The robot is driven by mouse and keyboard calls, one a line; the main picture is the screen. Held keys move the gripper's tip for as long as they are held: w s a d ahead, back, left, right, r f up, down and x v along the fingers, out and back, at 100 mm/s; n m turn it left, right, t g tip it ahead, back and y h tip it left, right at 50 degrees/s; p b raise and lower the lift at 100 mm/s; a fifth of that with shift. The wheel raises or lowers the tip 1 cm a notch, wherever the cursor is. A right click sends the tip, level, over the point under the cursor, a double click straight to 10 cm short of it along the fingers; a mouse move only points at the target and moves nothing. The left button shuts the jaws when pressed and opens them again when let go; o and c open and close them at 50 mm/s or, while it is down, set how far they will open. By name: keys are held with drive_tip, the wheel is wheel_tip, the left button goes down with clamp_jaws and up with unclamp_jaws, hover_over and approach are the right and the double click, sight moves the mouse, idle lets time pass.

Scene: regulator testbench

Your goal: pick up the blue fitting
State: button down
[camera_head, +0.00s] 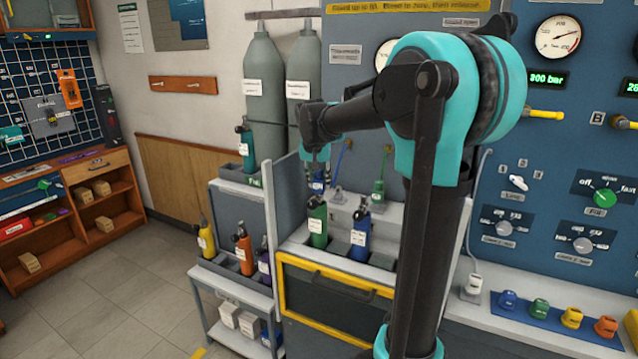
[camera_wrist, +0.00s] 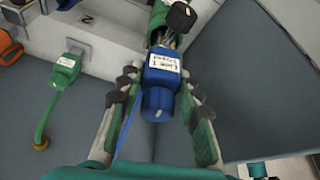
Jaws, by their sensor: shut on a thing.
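The blue fitting (camera_wrist: 160,72) has a white label and sits between the two fingers of my gripper (camera_wrist: 158,88) in the wrist view. My gripper is shut on it from both sides. A thin blue hose runs down beside the left finger. In the head view my gripper (camera_head: 318,168) points down, with a bit of the blue fitting (camera_head: 318,187) showing below it. The green cylinder (camera_head: 317,222) stands just below in the bench; its top and black knob show beyond the fitting in the wrist view (camera_wrist: 158,22). I cannot tell whether fitting and cylinder touch.
A blue cylinder (camera_head: 360,235) stands right of the green one. A green fitting (camera_head: 378,190) with a green hose hangs nearby. A grey upright panel (camera_head: 287,205) is close on the left. Coloured caps (camera_head: 540,308) line the right-hand shelf. Yellow (camera_head: 206,241) and orange (camera_head: 243,252) cylinders stand left.

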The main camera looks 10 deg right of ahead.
wheel_tip(320, 180, up, 20)
idle(0.5)
